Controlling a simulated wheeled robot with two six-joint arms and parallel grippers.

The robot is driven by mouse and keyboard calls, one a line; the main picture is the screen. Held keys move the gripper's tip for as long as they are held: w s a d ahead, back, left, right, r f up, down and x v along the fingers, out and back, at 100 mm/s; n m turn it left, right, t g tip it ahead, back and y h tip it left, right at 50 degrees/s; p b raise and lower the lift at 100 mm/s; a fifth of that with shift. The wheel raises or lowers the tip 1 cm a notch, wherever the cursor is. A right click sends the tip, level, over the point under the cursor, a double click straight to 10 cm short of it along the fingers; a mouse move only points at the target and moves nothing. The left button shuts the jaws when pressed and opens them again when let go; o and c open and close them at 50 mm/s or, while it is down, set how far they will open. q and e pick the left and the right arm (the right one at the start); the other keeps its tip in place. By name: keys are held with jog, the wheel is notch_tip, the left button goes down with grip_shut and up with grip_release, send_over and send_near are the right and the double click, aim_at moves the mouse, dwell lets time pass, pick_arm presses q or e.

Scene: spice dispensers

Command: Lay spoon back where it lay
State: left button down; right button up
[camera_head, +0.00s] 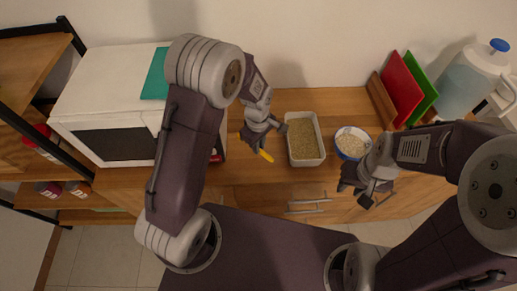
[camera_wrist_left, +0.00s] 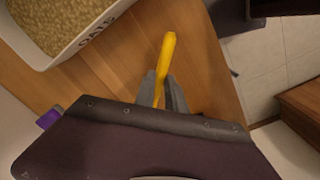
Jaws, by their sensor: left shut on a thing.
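A yellow spoon (camera_head: 266,155) is in my left gripper (camera_head: 258,143), and its yellow part sticks out past the fingers toward the counter's front. In the left wrist view the spoon (camera_wrist_left: 167,52) stands out between the fingers of my left gripper (camera_wrist_left: 162,85), over the wooden counter. The rest of the spoon is hidden by the gripper. Whether the spoon touches the counter is hard to tell. My right gripper (camera_head: 362,194) hangs near the counter's front edge, below the bowl, and seems empty. Its fingers look apart.
A white container of oats (camera_head: 322,150) stands right of my left gripper; it also shows in the left wrist view (camera_wrist_left: 97,37). A blue-rimmed bowl (camera_head: 340,152) stands right of it. A microwave (camera_head: 100,90), cutting boards (camera_head: 402,88) and a water jug (camera_head: 465,85) stand at the sides.

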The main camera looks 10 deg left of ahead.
pick_arm(q)
notch_tip(320, 180, down, 3)
jog(key=shift+w+r, duration=0.1)
jog(key=shift+r, duration=0.1)
jog(key=shift+f, duration=0.15)
jog(key=c, duration=1.4)
grip_release()
notch_tip(320, 180, up, 12)
jog(key=p, duration=0.1)
jog(key=s+a+m, duration=0.2)
jog(key=s+m, duration=0.2)
jog(key=s+a+m, duration=0.2)
jog(key=s+m, duration=0.2)
jog(key=s+a+f+m, duration=0.1)
jog(key=s+a+m, duration=0.2)
jog(key=s+m, duration=0.1)
jog(key=shift+s+t, duration=0.2)
jog(key=shift+t, duration=0.2)
